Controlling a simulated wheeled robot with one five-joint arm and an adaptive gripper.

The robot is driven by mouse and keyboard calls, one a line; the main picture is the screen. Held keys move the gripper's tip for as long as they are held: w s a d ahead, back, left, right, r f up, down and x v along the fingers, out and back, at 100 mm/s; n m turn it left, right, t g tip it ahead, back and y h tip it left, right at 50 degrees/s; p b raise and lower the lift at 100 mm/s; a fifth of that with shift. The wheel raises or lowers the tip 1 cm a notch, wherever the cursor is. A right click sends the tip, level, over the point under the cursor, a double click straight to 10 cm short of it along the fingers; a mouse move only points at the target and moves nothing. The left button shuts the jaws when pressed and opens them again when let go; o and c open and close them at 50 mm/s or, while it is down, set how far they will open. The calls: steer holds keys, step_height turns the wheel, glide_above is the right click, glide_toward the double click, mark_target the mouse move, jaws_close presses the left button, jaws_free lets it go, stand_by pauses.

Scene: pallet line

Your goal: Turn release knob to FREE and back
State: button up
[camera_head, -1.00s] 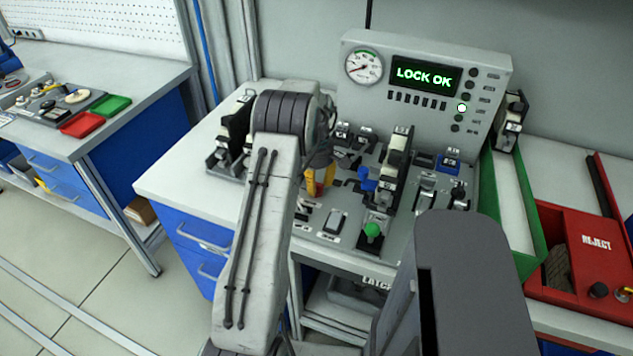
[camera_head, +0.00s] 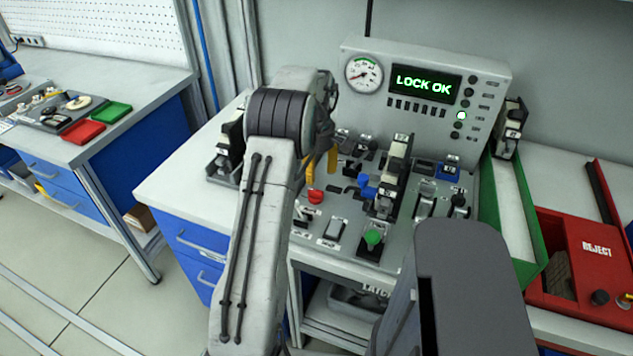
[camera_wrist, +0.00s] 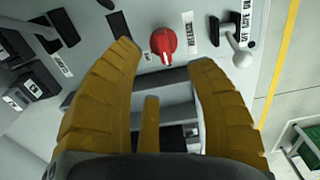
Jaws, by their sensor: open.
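A red knob (camera_head: 315,196) sits on the grey control panel (camera_head: 335,258), left of the blue and green controls. In the wrist view the red knob (camera_wrist: 163,42) shows a white mark and lies between and just beyond my fingertips. The display (camera_head: 426,82) reads LOCK OK, and one indicator lamp (camera_head: 460,115) is lit.
A green button (camera_head: 373,237), a blue knob (camera_head: 368,186) and several switches stand close by on the panel. A lever (camera_wrist: 240,50) is right of the red knob in the wrist view. A red REJECT bin (camera_head: 596,249) is at the right.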

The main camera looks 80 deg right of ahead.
steer(key=shift+r, duration=2.4)
